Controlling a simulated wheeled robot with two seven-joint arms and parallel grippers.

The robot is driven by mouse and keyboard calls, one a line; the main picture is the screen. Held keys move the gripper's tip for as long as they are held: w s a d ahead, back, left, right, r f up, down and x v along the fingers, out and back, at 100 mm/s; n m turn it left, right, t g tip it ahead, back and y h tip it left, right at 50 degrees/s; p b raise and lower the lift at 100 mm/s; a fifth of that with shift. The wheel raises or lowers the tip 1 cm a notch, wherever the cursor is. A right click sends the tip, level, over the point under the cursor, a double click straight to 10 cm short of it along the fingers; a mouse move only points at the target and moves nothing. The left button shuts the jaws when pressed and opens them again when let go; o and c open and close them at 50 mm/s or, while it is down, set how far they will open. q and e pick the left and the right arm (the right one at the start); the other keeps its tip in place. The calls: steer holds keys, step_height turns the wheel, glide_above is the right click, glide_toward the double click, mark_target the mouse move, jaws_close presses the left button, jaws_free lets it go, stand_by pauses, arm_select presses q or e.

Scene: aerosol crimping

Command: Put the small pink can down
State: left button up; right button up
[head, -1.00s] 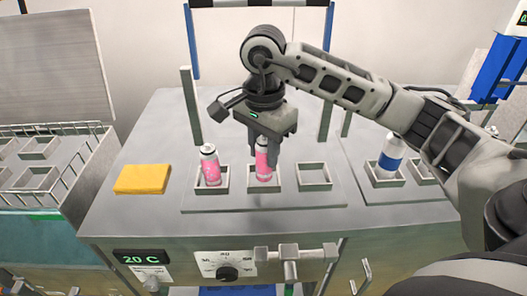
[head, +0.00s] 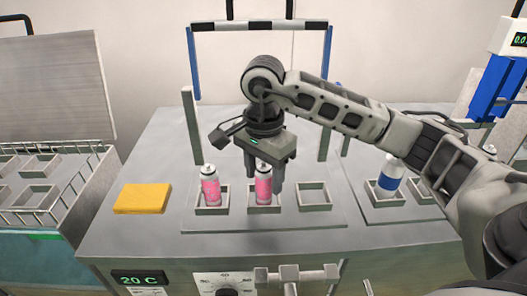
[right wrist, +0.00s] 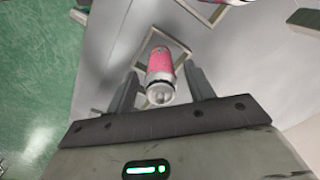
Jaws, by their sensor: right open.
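The small pink can (head: 263,184) stands upright in the middle square holder (head: 264,208) of the row of three. My right gripper (head: 263,178) is open above and around it, with a finger on each side. The right wrist view shows the can (right wrist: 160,72) between the two spread fingers (right wrist: 158,92), with gaps on both sides. A second pink can (head: 210,187) stands in the left holder. The right holder (head: 314,196) is empty. My left gripper is not in view.
A yellow block (head: 142,198) lies left of the holders. A blue-and-white can (head: 390,176) stands in a holder to the right. A striped bar (head: 260,26) on blue posts rises behind. A wire-sided bath (head: 70,185) is at far left.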

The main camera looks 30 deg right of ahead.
arm_select(q)
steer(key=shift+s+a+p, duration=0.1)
steer(key=shift+p, duration=0.6)
arm_select(e)
step_height(320, 180, up, 12)
steer(key=shift+f, duration=0.1)
